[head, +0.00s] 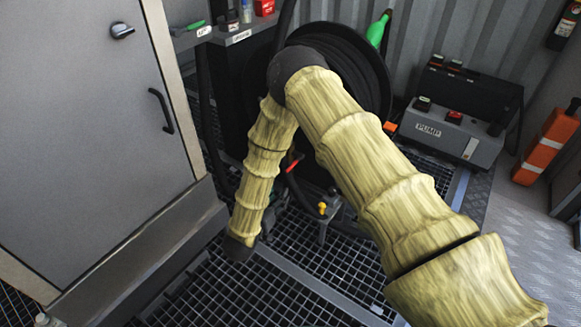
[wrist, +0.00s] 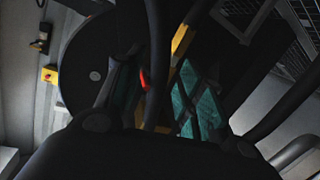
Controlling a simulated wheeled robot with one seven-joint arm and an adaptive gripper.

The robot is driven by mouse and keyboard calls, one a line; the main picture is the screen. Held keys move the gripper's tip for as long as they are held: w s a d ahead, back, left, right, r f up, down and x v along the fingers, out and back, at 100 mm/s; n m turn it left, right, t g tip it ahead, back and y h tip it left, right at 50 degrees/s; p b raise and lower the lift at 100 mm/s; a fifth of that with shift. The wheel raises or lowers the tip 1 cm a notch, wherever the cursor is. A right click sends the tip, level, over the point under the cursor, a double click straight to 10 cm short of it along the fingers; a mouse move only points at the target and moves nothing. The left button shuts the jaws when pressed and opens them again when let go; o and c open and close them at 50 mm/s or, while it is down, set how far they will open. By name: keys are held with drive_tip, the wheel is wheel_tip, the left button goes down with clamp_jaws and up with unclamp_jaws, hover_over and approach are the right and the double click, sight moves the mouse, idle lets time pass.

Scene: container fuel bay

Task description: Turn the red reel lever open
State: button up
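A red lever (head: 293,164) shows in the head view in front of the black hose reel (head: 372,72), in the gap between the two halves of my bent arm. A small red piece, likely the same lever, shows in the wrist view (wrist: 144,79) beside a dark upright bar. My gripper (wrist: 160,92) is dark at the bottom of the wrist view. Its fingers look spread to either side, with the red piece between them, apparently not gripped.
A grey cabinet (head: 85,110) stands at the left. A shelf (head: 245,33) with small items is at the back. A pump unit (head: 455,133) and an orange-and-white case (head: 545,147) are at the right. A yellow-tipped valve (head: 322,208) stands below the reel. The grating floor (head: 330,265) looks clear in front.

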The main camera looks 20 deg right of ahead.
sight(290, 165)
wheel_tip(290, 165, up, 4)
drive_tip(key=w+a+m+g+h, duration=0.1)
drive_tip(key=m+h, duration=0.1)
drive_tip(key=h, duration=0.1)
drive_tip(key=b+x, duration=0.2)
drive_tip(key=x, duration=0.3)
drive_tip(key=b+x, duration=0.2)
drive_tip(key=x, duration=0.3)
drive_tip(key=shift+w+d+r, duration=0.15)
drive_tip(key=shift+w+r, duration=0.1)
clamp_jaws()
